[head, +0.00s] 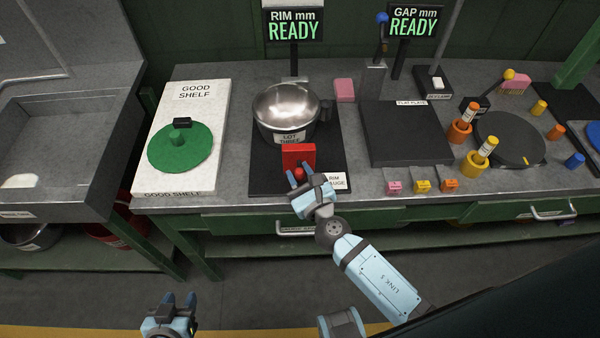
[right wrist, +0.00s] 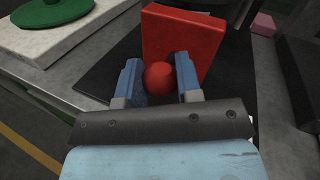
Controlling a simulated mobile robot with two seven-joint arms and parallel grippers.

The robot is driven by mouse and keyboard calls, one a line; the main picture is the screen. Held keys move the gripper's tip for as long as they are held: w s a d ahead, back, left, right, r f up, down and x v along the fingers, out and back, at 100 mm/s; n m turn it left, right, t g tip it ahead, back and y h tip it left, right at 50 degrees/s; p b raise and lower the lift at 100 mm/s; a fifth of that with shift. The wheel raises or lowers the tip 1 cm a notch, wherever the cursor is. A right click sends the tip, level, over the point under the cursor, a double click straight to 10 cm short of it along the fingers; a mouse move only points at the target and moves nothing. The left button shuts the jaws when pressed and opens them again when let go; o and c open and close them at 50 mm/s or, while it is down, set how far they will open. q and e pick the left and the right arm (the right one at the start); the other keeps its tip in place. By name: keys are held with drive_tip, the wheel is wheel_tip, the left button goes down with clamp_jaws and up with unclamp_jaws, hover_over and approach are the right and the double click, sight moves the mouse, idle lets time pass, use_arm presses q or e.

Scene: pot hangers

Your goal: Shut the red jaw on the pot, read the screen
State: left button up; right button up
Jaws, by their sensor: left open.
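The steel pot (head: 286,108), labelled as a lot, stands on the dark rim gauge base (head: 262,180). The upright red jaw (head: 298,154) is in front of it; it also shows in the right wrist view (right wrist: 185,40). I cannot tell whether jaw and pot touch. My right gripper (head: 298,176) has its fingers on either side of the jaw's red knob (right wrist: 159,78); whether they press on it is unclear. The rim screen (head: 294,25) reads READY. My left gripper (head: 180,300) is open and empty, low in front of the bench.
A white good shelf board (head: 207,100) with a green lid (head: 182,150) is at left. A dark flat plate (head: 405,135), a second READY screen (head: 413,22), a round dark disc (head: 510,138) and coloured pegs are at right. A sink (head: 50,140) is far left.

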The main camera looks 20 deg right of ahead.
sight(299, 159)
drive_tip(key=w, duration=0.2)
drive_tip(key=w+d, duration=0.1)
drive_tip(key=w, duration=0.1)
drive_tip(key=shift+w+d+p, duration=0.15)
drive_tip(key=shift+w+p, duration=0.05)
drive_tip(key=shift+p, duration=0.2)
drive_tip(key=shift+f, duration=0.1)
drive_tip(key=o, duration=0.9)
drive_tip(key=shift+c, duration=0.2)
drive_tip(key=shift+s, duration=0.1)
